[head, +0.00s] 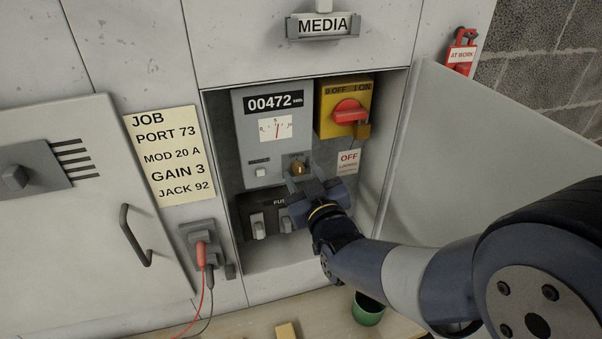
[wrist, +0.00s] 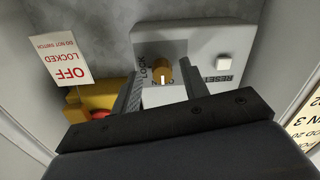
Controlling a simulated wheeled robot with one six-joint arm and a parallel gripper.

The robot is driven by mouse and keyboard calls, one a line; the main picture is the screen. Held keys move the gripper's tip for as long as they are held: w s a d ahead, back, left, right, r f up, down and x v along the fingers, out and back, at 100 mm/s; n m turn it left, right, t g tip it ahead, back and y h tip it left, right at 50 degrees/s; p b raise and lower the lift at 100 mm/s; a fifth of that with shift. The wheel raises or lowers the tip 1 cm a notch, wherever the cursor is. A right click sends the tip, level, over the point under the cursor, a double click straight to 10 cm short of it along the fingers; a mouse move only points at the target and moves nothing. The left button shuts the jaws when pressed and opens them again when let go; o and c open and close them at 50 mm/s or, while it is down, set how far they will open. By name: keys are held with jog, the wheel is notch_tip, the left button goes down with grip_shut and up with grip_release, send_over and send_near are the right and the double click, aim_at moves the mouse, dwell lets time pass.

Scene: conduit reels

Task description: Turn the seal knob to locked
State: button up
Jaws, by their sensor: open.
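The seal knob (head: 298,168) is a small brass-brown knob low on the grey meter box (head: 243,137). In the wrist view the knob (wrist: 162,69) shows between my fingers, with a white mark on it. The word LOCK stands beside it in that view, which is upside down. My gripper (head: 302,180) is in front of the box at the knob. In the wrist view my gripper (wrist: 162,78) is open, one finger on each side of the knob. I cannot tell whether either finger touches it.
A yellow switch box (head: 328,93) with a red handle and padlock is right of the meter. An OFF LOCKED tag (head: 348,162) hangs below it. Fuses (head: 259,227) sit below the meter. The open cabinet door (head: 470,165) stands right. A reset button (wrist: 224,62) is near the knob.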

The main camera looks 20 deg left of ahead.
jog(key=shift+w+a, duration=0.1)
jog(key=shift+a, duration=0.05)
jog(key=shift+c, duration=0.5)
grip_shut()
